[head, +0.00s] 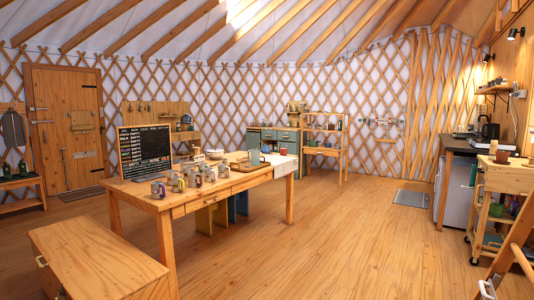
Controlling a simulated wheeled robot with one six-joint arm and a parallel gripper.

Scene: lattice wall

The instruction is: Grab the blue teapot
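I cannot make out a blue teapot for certain. A small teal-green rounded vessel (186,122) stands on the wooden shelf unit at the back wall, too small to tell what it is. Several patterned mugs (178,183) stand in a group on the same table. My gripper is not in view.
A chalkboard (146,150) stands on the table's left part. A wooden bench (95,265) is in front at left. A teal cabinet (274,138) stands at the back. A cart (500,180) and a ladder (518,250) are at right. The middle-right floor (365,235) is clear.

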